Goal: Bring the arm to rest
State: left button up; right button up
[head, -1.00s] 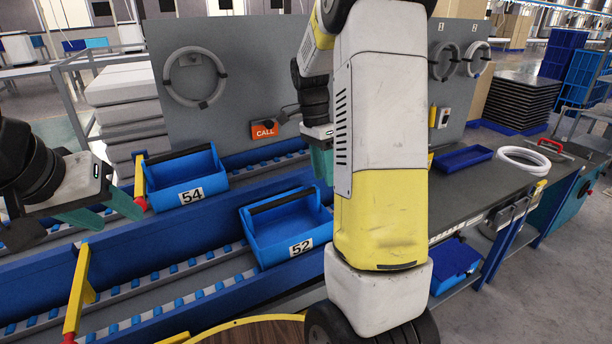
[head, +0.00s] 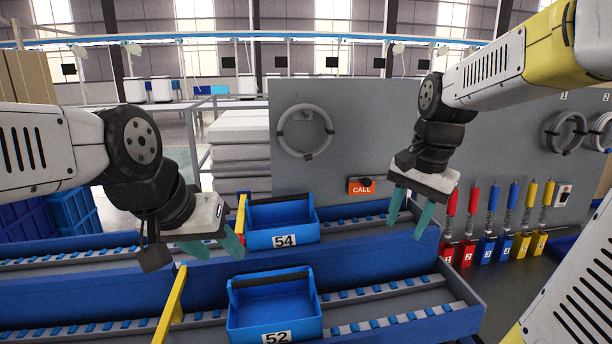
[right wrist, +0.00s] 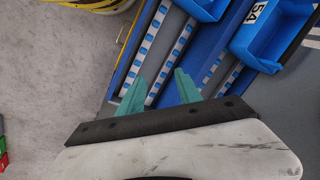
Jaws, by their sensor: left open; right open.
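My left gripper (head: 213,249) is at the left of the head view, open and empty, with teal fingers beside bin 54 and above the conveyor. My right gripper (head: 409,220) hangs from the arm coming in at upper right. Its teal fingers point down, apart and empty, in front of the grey panel (head: 350,130). In the right wrist view the right gripper (right wrist: 160,90) also shows open, with nothing between its fingers, over the edge of the roller lanes.
Blue bins 54 (head: 283,241) and 52 (head: 275,338) sit on roller lanes. A yellow barrier arm (head: 170,305) stands left of bin 52. An orange CALL box (head: 362,187) is on the panel. Several coloured numbered holders (head: 487,250) stand at right.

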jog(key=s+a+n+t+y, duration=0.1)
jog(key=s+a+n+t, duration=0.3)
jog(key=s+a+n, duration=0.2)
jog(key=s+n, duration=0.2)
jog(key=s, duration=0.1)
jog(key=shift+s+r, duration=0.25)
jog(key=shift+s, duration=0.15)
